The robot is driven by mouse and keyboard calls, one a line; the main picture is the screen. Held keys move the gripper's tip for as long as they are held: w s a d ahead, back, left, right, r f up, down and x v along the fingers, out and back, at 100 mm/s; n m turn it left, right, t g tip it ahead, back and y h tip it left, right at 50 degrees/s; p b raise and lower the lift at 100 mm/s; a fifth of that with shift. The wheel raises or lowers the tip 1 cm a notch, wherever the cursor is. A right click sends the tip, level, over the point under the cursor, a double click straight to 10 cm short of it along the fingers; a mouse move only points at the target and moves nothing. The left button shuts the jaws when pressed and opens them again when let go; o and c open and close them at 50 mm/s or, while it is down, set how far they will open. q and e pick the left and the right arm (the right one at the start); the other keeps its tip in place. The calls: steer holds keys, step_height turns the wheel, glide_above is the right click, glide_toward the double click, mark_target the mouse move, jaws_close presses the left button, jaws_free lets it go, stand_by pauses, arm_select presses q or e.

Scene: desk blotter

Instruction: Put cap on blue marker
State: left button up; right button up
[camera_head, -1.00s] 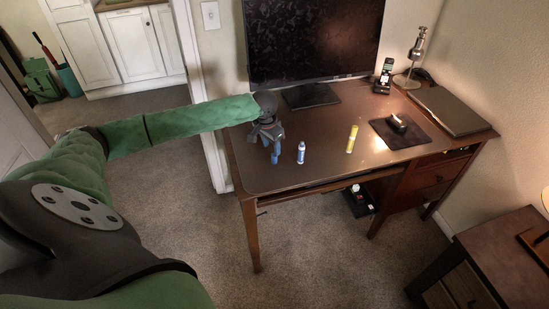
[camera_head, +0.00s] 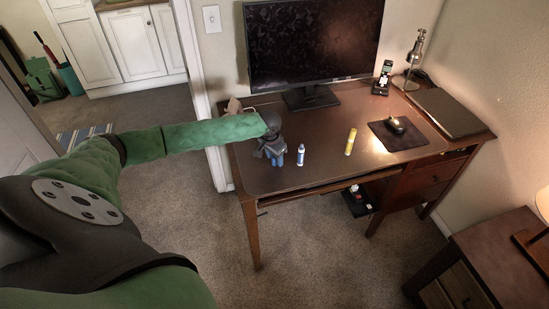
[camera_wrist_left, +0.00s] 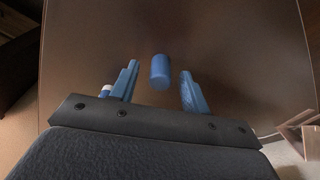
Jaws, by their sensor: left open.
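The blue marker (camera_head: 301,154) stands upright on the desk, with a white band on its blue body. In the left wrist view it is mostly hidden beside the left finger, with a white and blue bit (camera_wrist_left: 105,91) showing. A plain blue cylinder (camera_wrist_left: 160,76), which looks like the cap, is between the two fingers, with a gap on both sides. In the head view I cannot make out this cap behind the gripper. My left gripper (camera_head: 279,158) is open, low over the desk, just left of the marker. My right gripper is not in view.
A yellow marker (camera_head: 350,141) stands to the right on the desk (camera_head: 325,170). Farther right are a mouse (camera_head: 397,125) on a black pad, a laptop (camera_head: 447,110), a phone and a lamp. A monitor (camera_head: 312,45) stands behind. A small tan object (camera_head: 234,106) is at the back left.

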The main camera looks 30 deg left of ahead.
arm_select(q)
steer(key=shift+f, duration=0.15)
jaws_close()
